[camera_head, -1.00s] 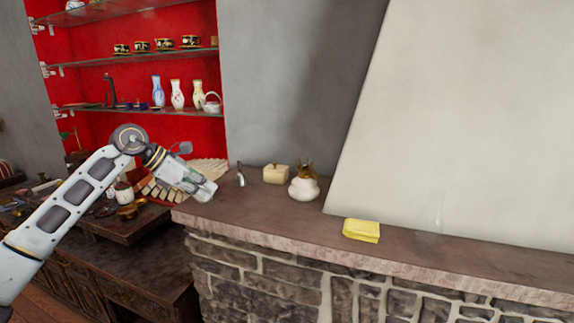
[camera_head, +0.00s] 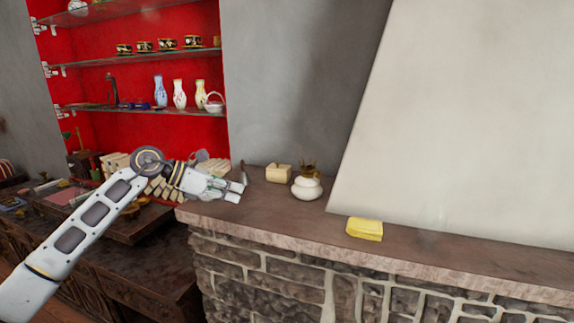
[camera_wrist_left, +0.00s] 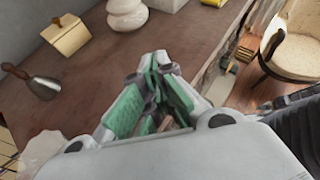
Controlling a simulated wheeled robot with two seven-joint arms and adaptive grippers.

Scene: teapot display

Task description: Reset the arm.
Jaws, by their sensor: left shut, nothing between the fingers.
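My left arm comes in from the left in the head view. Its gripper (camera_head: 238,193) is over the left end of the stone mantel (camera_head: 290,231), shut and empty. In the left wrist view the green-padded fingers (camera_wrist_left: 156,62) meet at their tips above the bare brown mantel top, with nothing between them. My right gripper is in neither view.
Left, red shelves hold cups and vases (camera_head: 180,95). A chair (camera_wrist_left: 295,45) shows in the wrist view.

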